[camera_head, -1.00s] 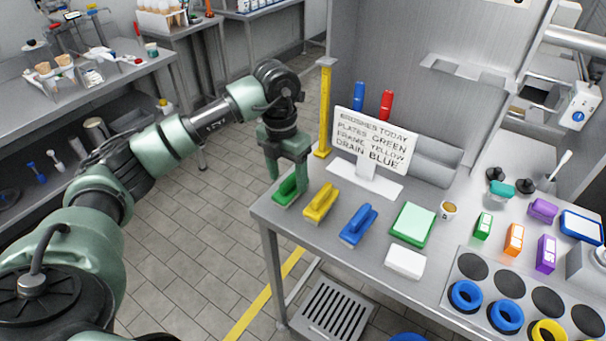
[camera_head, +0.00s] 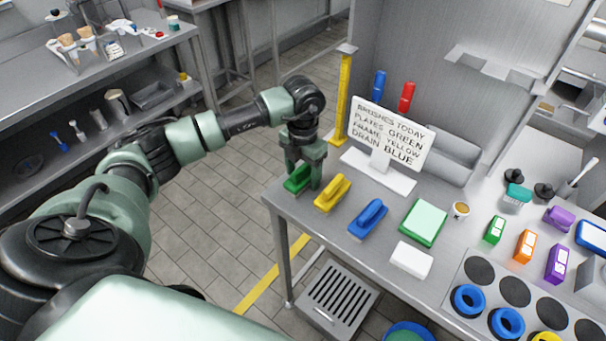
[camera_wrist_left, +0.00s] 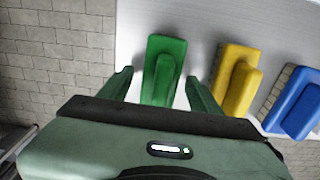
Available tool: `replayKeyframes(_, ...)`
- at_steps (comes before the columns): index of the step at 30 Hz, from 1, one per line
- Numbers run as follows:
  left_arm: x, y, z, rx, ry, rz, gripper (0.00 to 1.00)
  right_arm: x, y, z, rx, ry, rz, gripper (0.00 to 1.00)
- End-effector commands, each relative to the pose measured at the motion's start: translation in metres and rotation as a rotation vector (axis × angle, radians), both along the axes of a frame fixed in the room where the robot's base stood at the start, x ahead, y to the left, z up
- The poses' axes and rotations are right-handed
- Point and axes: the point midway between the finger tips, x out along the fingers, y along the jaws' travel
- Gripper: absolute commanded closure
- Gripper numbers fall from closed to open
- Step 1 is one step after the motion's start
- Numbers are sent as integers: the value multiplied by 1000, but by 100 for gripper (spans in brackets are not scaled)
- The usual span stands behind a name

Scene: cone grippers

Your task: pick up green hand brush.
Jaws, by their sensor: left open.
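The green hand brush (camera_head: 297,180) lies at the left end of the metal table in the head view, beside the yellow brush. My left gripper (camera_head: 303,180) is above it, pointing down, with its fingers open. In the left wrist view the green hand brush (camera_wrist_left: 162,72) shows between the two open fingers of my left gripper (camera_wrist_left: 158,88), one on each side, and I see no grip on it. The gripper body hides the brush's near end there. My right gripper is not in view.
A yellow brush (camera_head: 332,193) and a blue brush (camera_head: 368,219) lie to the right. A sign (camera_head: 391,134) and a yellow post (camera_head: 342,100) stand behind. A green pad (camera_head: 423,222) and a white block (camera_head: 411,260) lie further right. The table's left edge is close to the green brush.

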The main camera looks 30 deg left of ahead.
Motion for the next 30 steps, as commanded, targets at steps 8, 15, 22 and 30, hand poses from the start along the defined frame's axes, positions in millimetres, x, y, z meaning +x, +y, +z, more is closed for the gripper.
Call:
replayKeyframes(8, 0, 0, 0, 0, 0, 0, 70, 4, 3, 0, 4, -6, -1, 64)
replayKeyframes(15, 0, 0, 0, 0, -1, 0, 100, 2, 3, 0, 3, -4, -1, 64)
replayKeyframes(22, 1, 0, 5, -1, -2, 1, 100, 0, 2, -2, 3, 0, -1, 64)
replayKeyframes(30, 2, 0, 41, -2, -7, 0, 100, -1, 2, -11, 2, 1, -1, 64)
